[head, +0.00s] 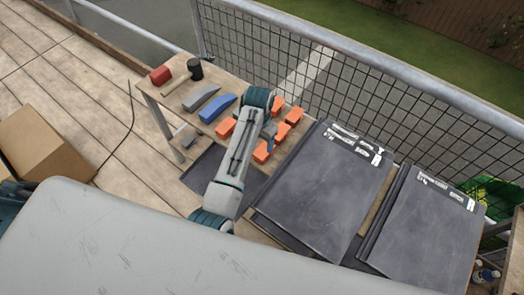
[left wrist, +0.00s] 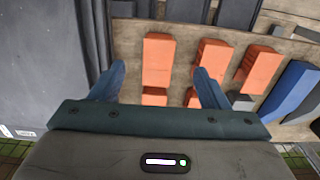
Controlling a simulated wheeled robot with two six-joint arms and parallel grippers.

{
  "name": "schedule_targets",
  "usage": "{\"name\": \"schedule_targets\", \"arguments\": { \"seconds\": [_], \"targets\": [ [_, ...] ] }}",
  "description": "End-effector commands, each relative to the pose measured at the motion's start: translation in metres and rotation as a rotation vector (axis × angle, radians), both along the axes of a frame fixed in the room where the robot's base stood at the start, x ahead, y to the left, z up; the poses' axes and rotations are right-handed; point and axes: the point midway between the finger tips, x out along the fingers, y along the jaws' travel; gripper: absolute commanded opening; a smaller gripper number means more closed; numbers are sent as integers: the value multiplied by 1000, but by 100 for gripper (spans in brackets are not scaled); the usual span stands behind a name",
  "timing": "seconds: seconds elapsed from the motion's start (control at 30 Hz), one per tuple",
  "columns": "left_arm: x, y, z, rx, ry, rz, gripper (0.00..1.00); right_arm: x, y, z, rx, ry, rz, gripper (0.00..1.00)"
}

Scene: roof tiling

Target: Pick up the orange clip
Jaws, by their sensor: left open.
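Several orange clips lie in rows on the wooden table (head: 235,82), among them one at the right of the group (head: 294,116) and one nearer the slates (head: 262,153). My left gripper (left wrist: 160,76) is open and empty. In the left wrist view its two blue fingers stand apart, with an orange clip (left wrist: 157,62) showing between them. A second clip (left wrist: 209,62) is just beyond the right finger, and a third (left wrist: 258,70) lies further right. In the head view my left arm hides the fingers and part of the clips. I cannot tell the finger height above the table.
Two stacks of dark slates (head: 325,185) (head: 425,230) lie right of the clips. A blue wedge (head: 217,107), a grey wedge (head: 201,97), a mallet (head: 194,70) and a red block (head: 161,75) lie left. A mesh railing (head: 340,85) runs behind the table.

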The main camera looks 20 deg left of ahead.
Motion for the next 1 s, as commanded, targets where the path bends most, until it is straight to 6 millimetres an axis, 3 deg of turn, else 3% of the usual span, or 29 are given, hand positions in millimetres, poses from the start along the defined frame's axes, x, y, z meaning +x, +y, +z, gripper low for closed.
{"name": "schedule_targets", "arguments": {
  "seconds": [0.07, 0.33, 0.77, 1.0],
  "targets": [
    [3, -2, 4, -1, 6, -6, 69, -2, 2, 3, 2, 3, -1, 0],
    [2, -2, -36, -1, 9, -7, 69, 5, -4, 12, -4, -5, 2, 0],
    [2, -2, -75, -1, 10, -6, 69, 9, -10, 33, -10, -12, 4, 0],
    [2, -1, -98, -1, 7, -6, 69, 8, -10, 34, -10, -10, 4, 0]
  ]
}}
